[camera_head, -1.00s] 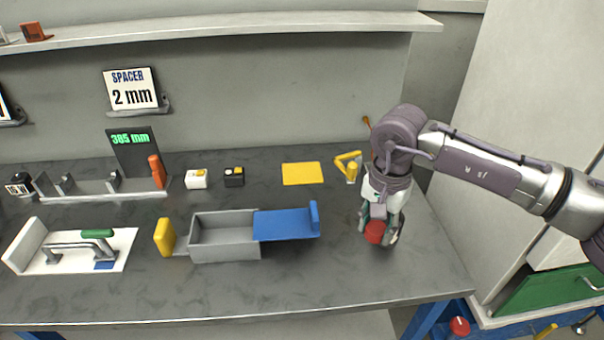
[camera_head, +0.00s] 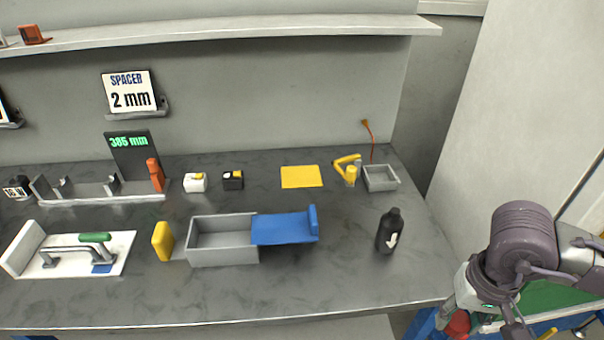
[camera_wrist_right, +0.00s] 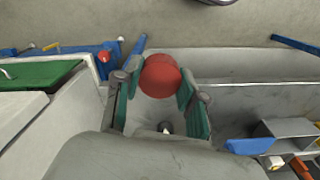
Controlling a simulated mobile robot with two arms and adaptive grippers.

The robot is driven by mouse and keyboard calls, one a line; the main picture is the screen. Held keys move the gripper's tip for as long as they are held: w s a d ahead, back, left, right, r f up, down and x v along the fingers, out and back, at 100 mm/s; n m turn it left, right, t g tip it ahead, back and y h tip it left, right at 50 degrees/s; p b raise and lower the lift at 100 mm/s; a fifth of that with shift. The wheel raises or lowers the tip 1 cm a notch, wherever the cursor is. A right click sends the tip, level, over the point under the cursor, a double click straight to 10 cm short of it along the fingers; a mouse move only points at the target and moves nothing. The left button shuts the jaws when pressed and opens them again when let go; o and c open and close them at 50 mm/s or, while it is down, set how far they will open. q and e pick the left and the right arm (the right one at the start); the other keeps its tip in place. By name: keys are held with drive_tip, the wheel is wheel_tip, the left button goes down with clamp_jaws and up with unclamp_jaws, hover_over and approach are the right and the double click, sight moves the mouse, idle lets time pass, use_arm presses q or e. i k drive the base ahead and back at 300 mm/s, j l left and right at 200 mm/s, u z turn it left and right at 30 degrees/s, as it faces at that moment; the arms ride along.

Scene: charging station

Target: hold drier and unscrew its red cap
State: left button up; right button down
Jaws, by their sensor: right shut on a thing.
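The drier, a black bottle (camera_head: 390,232) with a white arrow, stands upright on the right part of the bench in the head view. Its narrow top is black, with no red on it. My right gripper (camera_head: 485,318) is off the right edge of the bench, low in the head view and partly cut off by the frame. In the right wrist view, its green-padded fingers (camera_wrist_right: 159,82) are shut on the round red cap (camera_wrist_right: 160,76). The drier is apart from the gripper. My left gripper is not in view.
A grey open box (camera_head: 222,240) with a blue sliding lid (camera_head: 283,229) lies left of the drier. A small grey tray (camera_head: 381,180) and a yellow bent part (camera_head: 347,164) are behind it. A blue and green cabinet is below my right gripper. Bench around the drier is clear.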

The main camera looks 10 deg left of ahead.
sight(391, 224)
drive_tip(key=i+l+u, duration=0.2)
drive_tip(key=i, duration=0.2)
drive_tip(key=i+u, duration=0.2)
drive_tip(key=i, duration=0.15)
drive_tip(key=u, duration=1.05)
